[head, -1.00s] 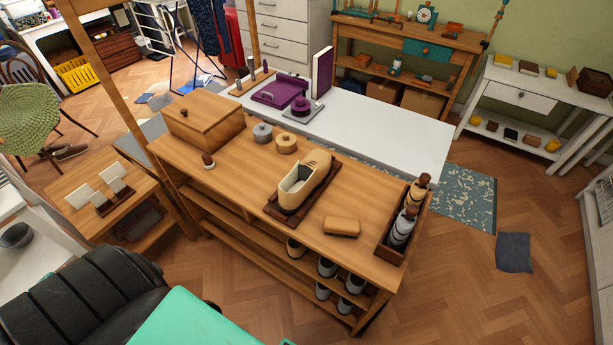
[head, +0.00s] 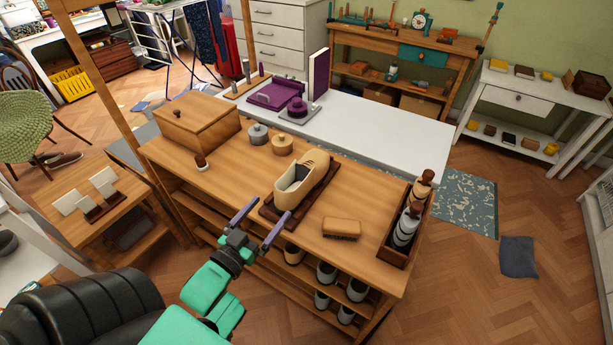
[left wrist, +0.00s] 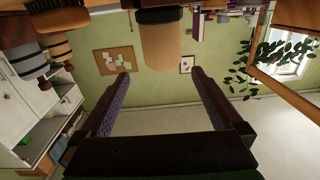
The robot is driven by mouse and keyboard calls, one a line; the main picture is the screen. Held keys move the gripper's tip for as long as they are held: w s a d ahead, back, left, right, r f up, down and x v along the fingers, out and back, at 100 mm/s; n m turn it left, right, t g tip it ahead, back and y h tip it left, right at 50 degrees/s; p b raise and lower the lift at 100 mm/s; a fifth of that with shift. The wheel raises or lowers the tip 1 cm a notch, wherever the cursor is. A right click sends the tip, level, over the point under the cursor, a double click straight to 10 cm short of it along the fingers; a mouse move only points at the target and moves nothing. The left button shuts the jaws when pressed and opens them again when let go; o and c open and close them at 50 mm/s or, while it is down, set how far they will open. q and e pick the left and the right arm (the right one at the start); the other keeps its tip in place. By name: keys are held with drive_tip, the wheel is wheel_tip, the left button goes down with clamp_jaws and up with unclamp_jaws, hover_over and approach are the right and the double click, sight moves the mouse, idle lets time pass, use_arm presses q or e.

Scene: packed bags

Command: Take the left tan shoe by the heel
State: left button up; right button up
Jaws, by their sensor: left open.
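The tan shoe (head: 290,197) rests on a dark brown board (head: 323,192) on the wooden bench, its opening up and its heel end toward me. In the left wrist view, which is upside down, the tan heel (left wrist: 163,48) shows just beyond and between the fingertips. My left gripper (head: 273,207) is open, its two purple-grey fingers pointing toward the heel from the bench's near edge. It also shows in the left wrist view (left wrist: 161,75), with nothing between the fingers. I see no contact with the shoe. My right gripper is not in view.
A brush (head: 341,228) lies right of the board, and a wooden tray (head: 393,251) with bottles stands at the bench's right end. Several shoes stand on shelves below.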

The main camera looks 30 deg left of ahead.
use_arm(q)
drive_tip(key=p, duration=0.2)
approach(303, 167)
drive_tip(key=w, duration=0.5)
drive_tip(key=shift+d+r, duration=0.1)
drive_tip(key=shift+w, duration=0.3)
drive_tip(key=shift+s, duration=0.15)
drive_tip(key=c, duration=0.7)
clamp_jaws()
